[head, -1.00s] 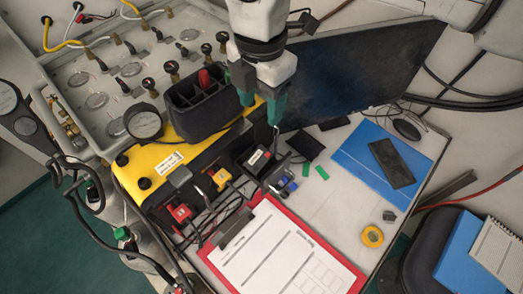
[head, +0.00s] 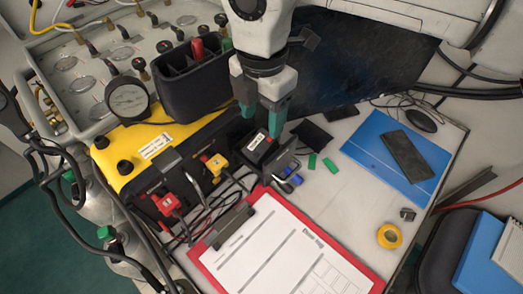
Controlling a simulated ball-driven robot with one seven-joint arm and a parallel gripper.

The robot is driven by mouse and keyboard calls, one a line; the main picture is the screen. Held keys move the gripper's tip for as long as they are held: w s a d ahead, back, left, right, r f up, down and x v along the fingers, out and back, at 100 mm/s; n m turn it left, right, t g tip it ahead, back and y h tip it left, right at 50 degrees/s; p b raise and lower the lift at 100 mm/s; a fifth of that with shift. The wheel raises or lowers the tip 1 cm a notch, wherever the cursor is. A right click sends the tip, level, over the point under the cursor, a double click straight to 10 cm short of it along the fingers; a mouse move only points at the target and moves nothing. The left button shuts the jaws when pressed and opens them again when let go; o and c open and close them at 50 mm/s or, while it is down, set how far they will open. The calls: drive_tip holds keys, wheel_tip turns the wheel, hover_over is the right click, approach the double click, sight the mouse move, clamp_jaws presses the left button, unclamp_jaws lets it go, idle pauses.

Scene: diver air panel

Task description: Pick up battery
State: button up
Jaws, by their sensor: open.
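The battery appears to be the small black block with a white label (head: 257,143) in the head view, standing at the right end of the yellow-and-black case. My gripper (head: 262,123) is open and points down at it from above. Its two teal fingertips are spread over the block's far part, one to the left and one to the right. I cannot tell whether they touch it. The gripper hides part of the block's far side.
A black organiser (head: 192,84) stands close left of my gripper, and a dark monitor (head: 355,65) stands behind it. The yellow-and-black case (head: 125,152) carries red and yellow connectors with cables. A red clipboard (head: 205,262) lies in front. Bare tabletop (head: 345,205) shows on the right.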

sight(262, 140)
wheel_tip(262, 140, down, 10)
drive_tip(key=shift+f+p, duration=0.1)
drive_tip(key=shift+p, duration=0.65)
drive_tip(key=c, duration=0.9)
clamp_jaws()
drive_tip(key=shift+r, duration=0.2)
wheel_tip(262, 140, up, 10)
drive_tip(key=shift+f+b, duration=0.1)
drive_tip(key=shift+b, duration=0.75)
